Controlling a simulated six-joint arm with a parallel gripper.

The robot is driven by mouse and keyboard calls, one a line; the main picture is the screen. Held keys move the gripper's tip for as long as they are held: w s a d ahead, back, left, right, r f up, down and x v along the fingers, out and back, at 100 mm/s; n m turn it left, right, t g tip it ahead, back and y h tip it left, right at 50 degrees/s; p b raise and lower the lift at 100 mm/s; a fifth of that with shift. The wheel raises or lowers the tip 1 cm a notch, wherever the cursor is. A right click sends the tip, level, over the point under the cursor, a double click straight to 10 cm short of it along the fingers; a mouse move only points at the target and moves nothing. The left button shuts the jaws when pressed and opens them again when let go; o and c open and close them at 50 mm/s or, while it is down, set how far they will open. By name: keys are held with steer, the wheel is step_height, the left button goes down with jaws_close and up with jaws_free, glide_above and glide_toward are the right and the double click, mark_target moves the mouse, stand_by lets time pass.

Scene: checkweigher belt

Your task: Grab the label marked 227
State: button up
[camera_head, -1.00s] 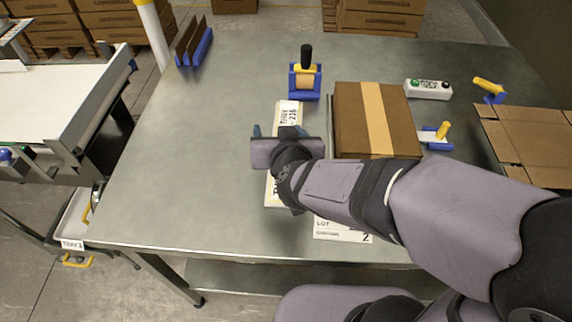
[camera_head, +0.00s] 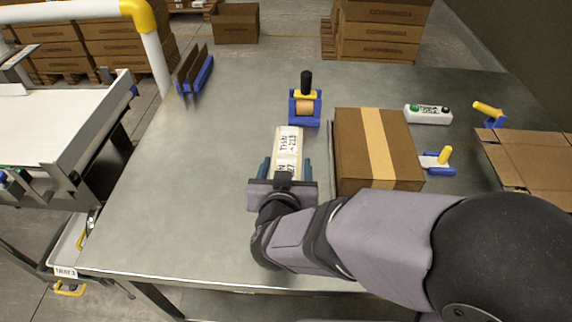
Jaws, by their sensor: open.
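A white label strip or stack (camera_head: 288,140) lies on the steel table left of the taped box; its print is small, with a number I cannot read surely. Just nearer is a second white label (camera_head: 288,167), whose visible print seems to end in 27; its near part is hidden by my gripper. My gripper (camera_head: 287,164) is open, its blue fingers one on each side of this second label. I cannot tell whether the fingers touch it or how high they are. Anything on the table under my arm is hidden.
A brown taped box (camera_head: 349,150) stands close to the right. A blue rack (camera_head: 195,71) is at the far left. The table's left part is clear. A conveyor (camera_head: 50,130) runs beyond its left edge.

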mark_target(287, 165)
steer(key=shift+w+f+p, duration=0.25)
steer(key=shift+f+p, duration=0.05)
steer(key=shift+p, duration=0.55)
steer(key=shift+w, duration=0.15)
steer(key=shift+f+x, duration=0.2)
steer(key=shift+x, duration=2.3)
steer(key=shift+a, duration=0.2)
steer(key=c, duration=1.1)
